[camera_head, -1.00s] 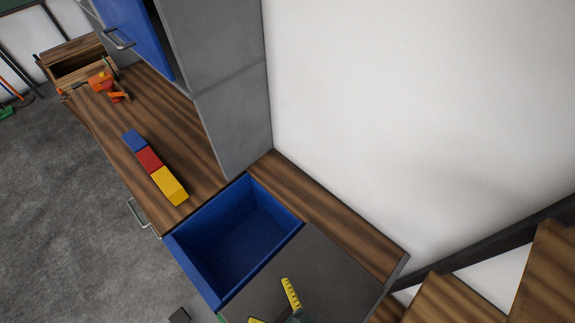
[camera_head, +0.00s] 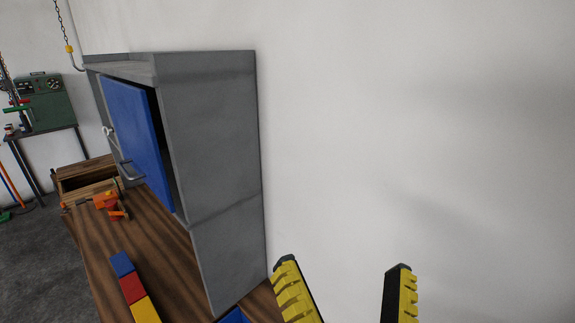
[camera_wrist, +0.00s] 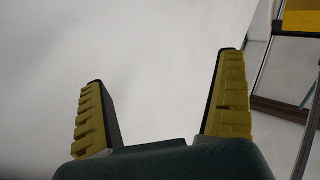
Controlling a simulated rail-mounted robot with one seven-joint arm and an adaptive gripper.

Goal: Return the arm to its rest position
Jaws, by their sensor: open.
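My gripper (camera_head: 343,268) shows at the lower right of the head view, raised in front of the white wall. Its two yellow ribbed fingers point up and stand wide apart, with nothing between them. The wrist view also shows my gripper (camera_wrist: 166,80) open and empty, with pale wall behind the fingers. The rest of my arm is out of the head view.
A grey cabinet (camera_head: 215,150) with a blue door (camera_head: 137,140) slightly ajar stands left. Blue (camera_head: 122,264), red (camera_head: 132,289) and yellow (camera_head: 144,311) blocks lie in a row on the wooden worktop (camera_head: 180,262). A wooden box (camera_head: 88,188) stands behind. Open room lies before the wall.

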